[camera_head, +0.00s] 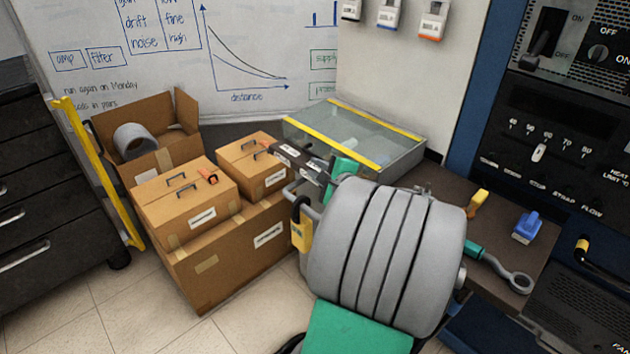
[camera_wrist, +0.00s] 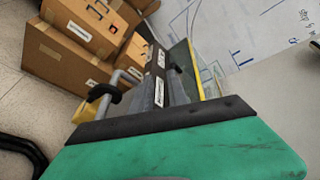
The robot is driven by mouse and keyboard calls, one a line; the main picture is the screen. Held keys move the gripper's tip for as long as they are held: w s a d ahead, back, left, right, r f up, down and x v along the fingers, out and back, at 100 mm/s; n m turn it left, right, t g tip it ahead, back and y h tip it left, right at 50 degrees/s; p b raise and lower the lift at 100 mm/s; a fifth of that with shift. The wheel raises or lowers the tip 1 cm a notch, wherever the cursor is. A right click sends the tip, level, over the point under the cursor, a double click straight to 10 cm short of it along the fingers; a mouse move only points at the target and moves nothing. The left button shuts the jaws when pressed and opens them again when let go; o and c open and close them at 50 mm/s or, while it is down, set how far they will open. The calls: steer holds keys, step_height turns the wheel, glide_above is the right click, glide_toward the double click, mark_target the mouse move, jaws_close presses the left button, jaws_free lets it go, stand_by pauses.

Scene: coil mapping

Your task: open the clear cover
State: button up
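The clear cover (camera_head: 347,137) is a see-through top with yellow stripes along two edges, on a low glassy box at the back of the brown bench. It lies flat and looks closed. In the wrist view the cover's yellow edge (camera_wrist: 195,68) shows just beyond the fingers. My gripper (camera_head: 298,162) has dark fingers with white labels, over the box's near left corner in the head view. The fingers (camera_wrist: 157,75) look close together in the wrist view. Whether they touch the cover, and the gap between them, I cannot tell.
Cardboard boxes (camera_head: 222,262) are stacked on the floor at left, near a yellow rail (camera_head: 98,170). A blue object (camera_head: 527,228) and a ring-ended tool (camera_head: 502,268) lie on the bench (camera_head: 435,185). A control panel (camera_head: 560,120) stands at right.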

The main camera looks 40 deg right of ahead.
steer(key=shift+m+h, duration=0.4)
steer(key=shift+m, duration=0.5)
steer(key=w+d, duration=0.1)
steer(key=w, duration=0.1)
steer(key=w+d+f, duration=0.1)
steer(key=w+d, duration=0.2)
steer(key=w, duration=0.1)
steer(key=shift+d+f+b, duration=0.2)
steer(key=shift+d+b, duration=0.1)
steer(key=shift+b, duration=0.05)
steer(key=shift+t, duration=0.3)
steer(key=shift+c, duration=0.4)
jaws_close()
